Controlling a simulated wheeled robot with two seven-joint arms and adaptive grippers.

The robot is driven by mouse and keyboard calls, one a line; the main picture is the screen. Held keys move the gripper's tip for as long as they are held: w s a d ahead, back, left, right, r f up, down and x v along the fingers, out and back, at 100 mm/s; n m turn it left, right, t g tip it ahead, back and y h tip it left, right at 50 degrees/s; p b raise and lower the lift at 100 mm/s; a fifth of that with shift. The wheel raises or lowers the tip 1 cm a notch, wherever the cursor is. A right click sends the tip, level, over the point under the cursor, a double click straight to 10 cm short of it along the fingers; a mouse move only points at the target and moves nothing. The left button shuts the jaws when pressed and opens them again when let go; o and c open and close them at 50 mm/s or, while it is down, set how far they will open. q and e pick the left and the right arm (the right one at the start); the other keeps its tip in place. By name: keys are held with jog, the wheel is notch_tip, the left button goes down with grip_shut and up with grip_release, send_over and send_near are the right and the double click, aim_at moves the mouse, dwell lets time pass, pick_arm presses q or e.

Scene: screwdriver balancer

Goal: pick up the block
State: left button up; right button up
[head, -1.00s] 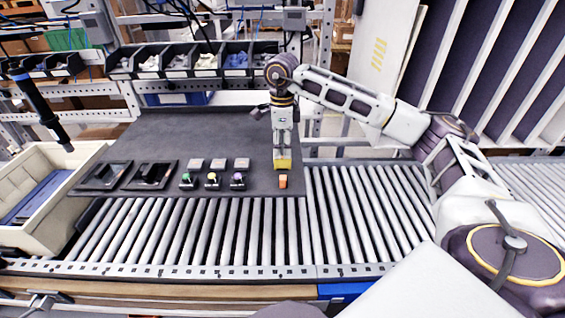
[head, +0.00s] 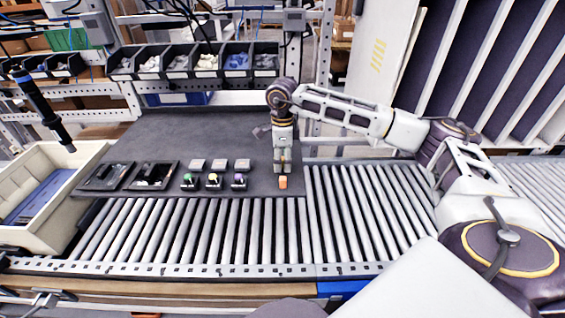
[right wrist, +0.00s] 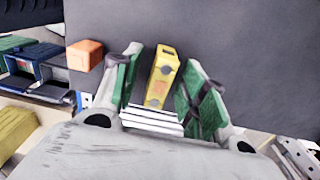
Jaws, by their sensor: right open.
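A yellow block (right wrist: 162,78) with grey round marks stands between the two fingers of my right gripper (right wrist: 162,62) in the right wrist view. Both fingers, with green inner pads, are apart, and I see gaps on each side of the block. In the head view my right gripper (head: 283,168) points straight down at the front right of the dark mat (head: 190,125) and hides the yellow block. A small orange block (head: 283,182) lies just in front of the gripper; it also shows left of the fingers in the right wrist view (right wrist: 85,56).
Small devices with coloured buttons (head: 213,180) and two black trays (head: 152,176) sit left of the gripper. A roller conveyor (head: 200,230) runs in front. A beige bin (head: 30,225) stands far left. The mat's middle is clear.

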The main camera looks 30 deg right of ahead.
aim_at(282, 158)
dwell(0.3)
grip_shut()
jog(key=c, duration=0.9)
grip_release()
jog(key=shift+r, duration=0.15)
jog(key=shift+c, duration=0.2)
notch_tip(282, 158, up, 8)
jog(key=shift+b, duration=0.75)
jog(key=shift+r, duration=0.9)
jog(key=shift+f, duration=0.1)
